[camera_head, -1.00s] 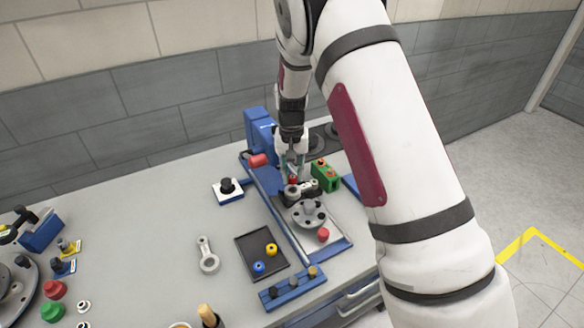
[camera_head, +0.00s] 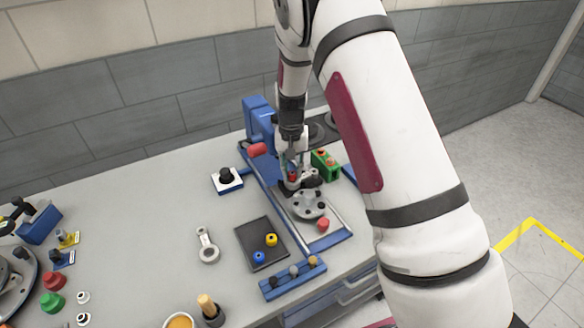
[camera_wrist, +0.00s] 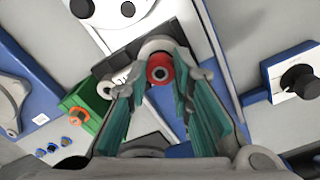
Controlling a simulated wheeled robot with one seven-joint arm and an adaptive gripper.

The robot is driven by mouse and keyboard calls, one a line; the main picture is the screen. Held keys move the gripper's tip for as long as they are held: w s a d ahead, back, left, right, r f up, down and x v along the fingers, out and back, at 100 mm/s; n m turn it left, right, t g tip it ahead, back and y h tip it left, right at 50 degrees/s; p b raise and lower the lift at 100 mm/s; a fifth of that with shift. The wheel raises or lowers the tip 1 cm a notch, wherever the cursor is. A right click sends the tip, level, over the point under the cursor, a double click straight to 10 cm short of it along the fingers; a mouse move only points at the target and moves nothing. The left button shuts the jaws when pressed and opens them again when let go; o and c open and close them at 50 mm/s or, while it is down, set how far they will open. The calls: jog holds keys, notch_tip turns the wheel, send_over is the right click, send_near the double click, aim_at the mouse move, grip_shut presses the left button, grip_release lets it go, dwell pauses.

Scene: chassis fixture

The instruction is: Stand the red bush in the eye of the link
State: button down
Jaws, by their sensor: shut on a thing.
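My gripper (camera_head: 292,184) points down over the fixture and is shut on the red bush (camera_wrist: 159,73). In the wrist view the bush is a short red ring with a dark bore, between the green-padded fingertips. The link (camera_wrist: 156,43) is grey; its rounded eye end shows just behind and around the bush in that view. The bush appears over or at the eye, but I cannot tell whether it is seated. In the head view my fingers hide most of the link, and only a bit of red (camera_head: 292,177) shows.
A grey disc with holes (camera_head: 308,204) and a red knob (camera_head: 323,224) lie in front. A green block (camera_head: 325,163) stands close to the right. A blue post (camera_head: 258,118) with a red handle (camera_head: 257,149) stands behind. A black tray (camera_head: 262,243) lies front left.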

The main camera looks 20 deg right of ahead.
jog(key=shift+f, duration=0.4)
dwell(0.4)
jog(key=c, duration=1.3)
grip_release()
jog(key=shift+c, duration=0.2)
jog(key=shift+r, duration=0.1)
jog(key=shift+r, duration=2.15)
